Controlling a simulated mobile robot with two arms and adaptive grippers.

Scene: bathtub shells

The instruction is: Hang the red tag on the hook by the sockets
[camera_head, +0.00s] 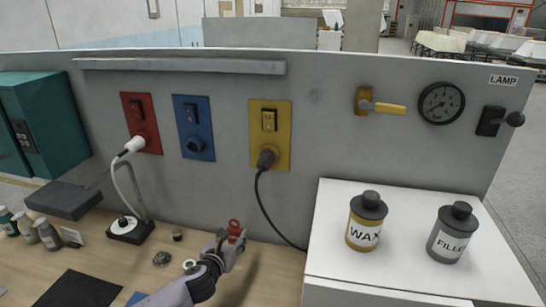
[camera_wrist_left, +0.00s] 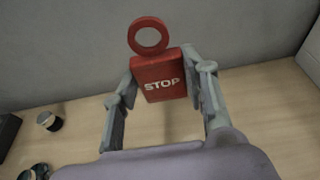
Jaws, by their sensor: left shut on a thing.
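The red tag (camera_head: 234,229) has a ring at its top and the word STOP on its face. In the left wrist view the tag (camera_wrist_left: 164,90) stands upright between the two fingers of my left gripper (camera_wrist_left: 166,78), which is shut on its sides. In the head view my left gripper (camera_head: 229,243) is low over the bench, in front of the grey panel, below the blue and yellow sockets. A small round grey fitting (camera_head: 315,95) is on the panel right of the yellow socket (camera_head: 270,136); I cannot tell whether it is the hook.
The red socket (camera_head: 142,122) has a white plug, and a dark cable hangs from the yellow one. The blue socket (camera_head: 194,127) is empty. A white cabinet (camera_head: 325,215) with wax (camera_head: 366,221) and filler (camera_head: 452,232) bottles stands at right. A ledge (camera_head: 180,66) runs above the sockets.

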